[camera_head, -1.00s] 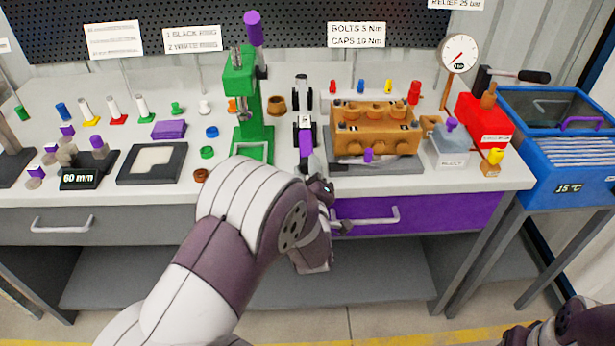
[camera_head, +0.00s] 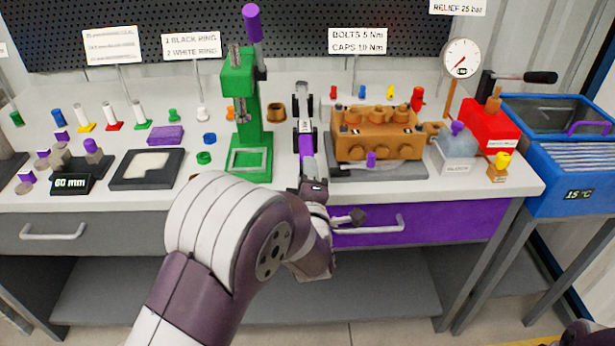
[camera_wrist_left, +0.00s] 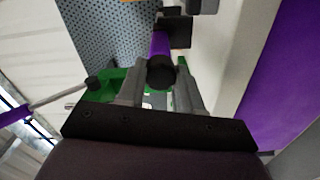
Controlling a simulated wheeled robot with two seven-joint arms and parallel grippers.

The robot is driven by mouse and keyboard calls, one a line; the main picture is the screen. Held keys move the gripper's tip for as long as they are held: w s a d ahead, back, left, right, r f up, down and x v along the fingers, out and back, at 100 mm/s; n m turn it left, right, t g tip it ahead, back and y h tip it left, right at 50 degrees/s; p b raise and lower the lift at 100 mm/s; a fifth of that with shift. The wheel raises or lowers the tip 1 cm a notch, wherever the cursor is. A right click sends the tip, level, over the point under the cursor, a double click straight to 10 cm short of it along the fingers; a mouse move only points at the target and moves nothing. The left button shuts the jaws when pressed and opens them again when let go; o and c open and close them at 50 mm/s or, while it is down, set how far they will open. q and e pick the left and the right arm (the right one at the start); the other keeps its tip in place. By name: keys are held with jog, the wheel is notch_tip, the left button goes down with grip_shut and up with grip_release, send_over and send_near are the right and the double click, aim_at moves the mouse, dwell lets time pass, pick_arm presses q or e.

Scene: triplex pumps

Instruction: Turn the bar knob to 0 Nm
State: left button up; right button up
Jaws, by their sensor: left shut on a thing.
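My left gripper (camera_head: 311,172) is shut on the purple handle (camera_head: 307,146) of a tool with a pale and black head (camera_head: 303,112), between the green press and the orange pump block. In the left wrist view, the purple handle (camera_wrist_left: 160,45) with its round black end lies between the two grey fingers (camera_wrist_left: 160,88). I cannot make out a bar knob or a Nm reading on the tool. A round white gauge (camera_head: 461,58) with a red needle stands at the back right; its scale is too small to read.
The green press (camera_head: 246,125) stands close left of the tool. The orange pump block (camera_head: 376,132) sits close right on a grey plate (camera_head: 345,172). A sign (camera_head: 357,40) reads bolts 5 Nm, caps 10 Nm. A purple drawer (camera_head: 440,222) lies below the front edge.

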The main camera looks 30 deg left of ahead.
dwell(0.3)
pick_arm(q)
jog(key=o, duration=1)
jog(key=shift+o, duration=0.2)
jog(key=p+v, duration=0.1)
jog(key=v, duration=1.1)
jog(key=shift+s+p, duration=0.3)
jog(key=shift+p, duration=0.1)
jog(key=shift+d+f, duration=0.1)
